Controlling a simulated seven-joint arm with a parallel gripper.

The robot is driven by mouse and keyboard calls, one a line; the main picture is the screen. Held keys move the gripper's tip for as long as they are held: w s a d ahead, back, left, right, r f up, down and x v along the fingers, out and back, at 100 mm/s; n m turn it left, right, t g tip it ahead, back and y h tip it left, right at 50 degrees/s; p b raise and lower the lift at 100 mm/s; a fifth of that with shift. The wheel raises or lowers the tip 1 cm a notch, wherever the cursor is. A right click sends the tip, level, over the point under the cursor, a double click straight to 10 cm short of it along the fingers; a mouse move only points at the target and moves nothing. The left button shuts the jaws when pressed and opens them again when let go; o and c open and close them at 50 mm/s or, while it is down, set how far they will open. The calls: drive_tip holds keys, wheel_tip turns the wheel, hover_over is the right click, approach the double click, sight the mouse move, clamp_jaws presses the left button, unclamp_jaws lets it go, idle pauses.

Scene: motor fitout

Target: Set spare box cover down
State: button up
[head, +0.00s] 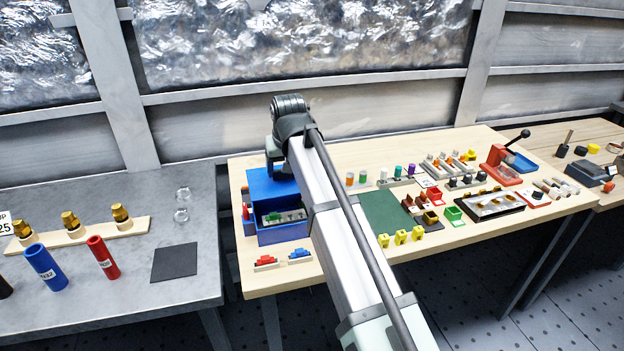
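A blue box (284,236) stands at the left end of the wooden table, with grey and green parts inside. A blue panel (262,186) rises at the box's back; I cannot tell whether it is a hinged lid or a separate cover. My arm reaches over the table, and its wrist is above and behind the box. My gripper (275,168) points down at the blue panel's upper edge. Its fingers are mostly hidden by my own arm, so I cannot tell whether they are open, shut or touching the panel.
Red and blue connectors (267,261) lie in front of the box. A dark green mat (386,212) lies right of my arm, with several small parts and a red press (500,166) beyond. The grey table (205,270) at left holds tubes and a black square (174,263).

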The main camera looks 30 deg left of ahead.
drive_tip(key=w+d+f+m, duration=0.1)
drive_tip(key=w+d+m, duration=0.1)
drive_tip(key=w+d, duration=0.65)
drive_tip(key=n, duration=0.2)
hover_over(374, 217)
wheel_tip(374, 217, down, 5)
drive_tip(key=shift+r, duration=0.2)
drive_tip(key=shift+w+f, duration=0.1)
drive_tip(key=shift+f, duration=4.85)
drive_tip(key=shift+f, duration=0.15)
drive_tip(key=o, duration=1.4)
